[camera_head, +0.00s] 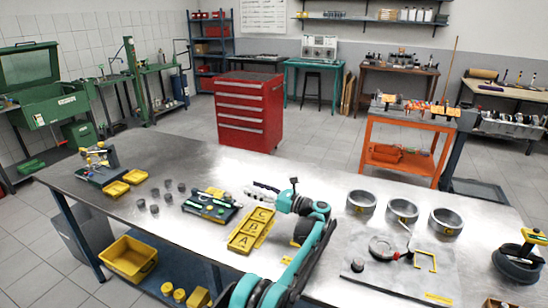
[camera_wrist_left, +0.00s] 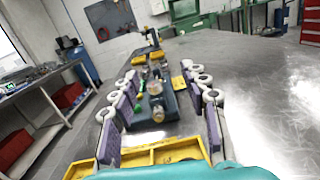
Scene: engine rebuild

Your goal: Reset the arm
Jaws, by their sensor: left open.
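My left arm, teal and dark grey, rises from the bottom middle of the head view and bends left over the steel workbench (camera_head: 300,174). Its gripper (camera_head: 262,190) is above the bench, between the dark tool tray (camera_head: 212,206) and the yellow tray lettered A, B, C (camera_head: 251,231). In the left wrist view the gripper (camera_wrist_left: 160,78) has its two purple-and-white fingers spread wide, with nothing held between them. The dark tool tray (camera_wrist_left: 158,104) shows beyond and between the fingers. The yellow lettered tray (camera_wrist_left: 140,158) lies below them. My right gripper is not in view.
Several grey rings (camera_head: 402,211) stand on the bench right of the arm, near a plate (camera_head: 395,272) with loose parts. Small dark cylinders (camera_head: 154,209) and yellow bins (camera_head: 117,188) are at left. A red tool cabinet (camera_head: 250,110) stands behind. The bench's back middle is bare.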

